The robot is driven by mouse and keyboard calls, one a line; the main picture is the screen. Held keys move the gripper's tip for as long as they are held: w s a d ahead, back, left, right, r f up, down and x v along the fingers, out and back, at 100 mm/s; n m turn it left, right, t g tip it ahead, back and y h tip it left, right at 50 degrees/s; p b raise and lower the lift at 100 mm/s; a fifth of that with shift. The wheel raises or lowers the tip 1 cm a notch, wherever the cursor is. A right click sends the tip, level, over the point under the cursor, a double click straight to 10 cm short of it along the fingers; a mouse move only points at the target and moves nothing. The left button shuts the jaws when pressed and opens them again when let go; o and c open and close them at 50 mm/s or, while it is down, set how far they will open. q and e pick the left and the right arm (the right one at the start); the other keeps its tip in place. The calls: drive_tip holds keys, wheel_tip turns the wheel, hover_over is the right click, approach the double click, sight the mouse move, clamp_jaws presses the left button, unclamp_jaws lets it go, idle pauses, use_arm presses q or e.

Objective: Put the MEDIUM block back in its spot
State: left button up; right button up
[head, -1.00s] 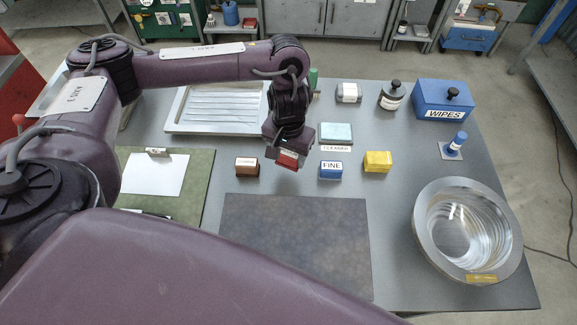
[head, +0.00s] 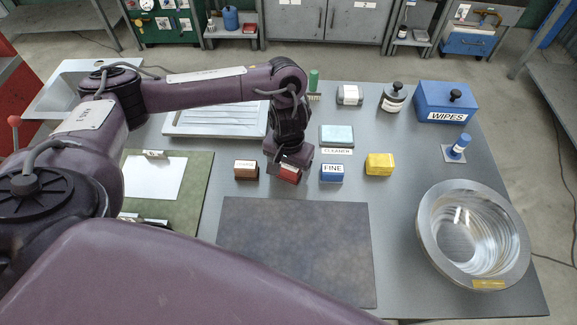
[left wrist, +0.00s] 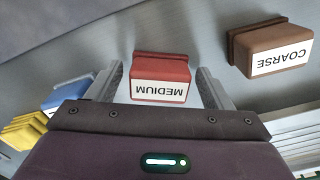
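The red MEDIUM block (head: 289,175) sits on the grey table in the row between the brown COARSE block (head: 246,170) and the blue FINE block (head: 332,173). My left gripper (head: 287,165) is directly above and around it. In the left wrist view, the MEDIUM block (left wrist: 160,80) is between the two spread fingers of the left gripper (left wrist: 160,88), with a gap on each side. The COARSE block (left wrist: 270,47) is beyond the right finger there. My right gripper is not in view.
A yellow block (head: 379,164) stands right of FINE. Behind are a pale cleaner block (head: 337,134) and a white ribbed tray (head: 215,121).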

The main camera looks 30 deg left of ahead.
sight(289, 167)
use_arm(q)
wheel_tip(289, 167, up, 12)
drive_tip(key=p, duration=0.4)
drive_tip(key=shift+r, duration=0.15)
idle(0.6)
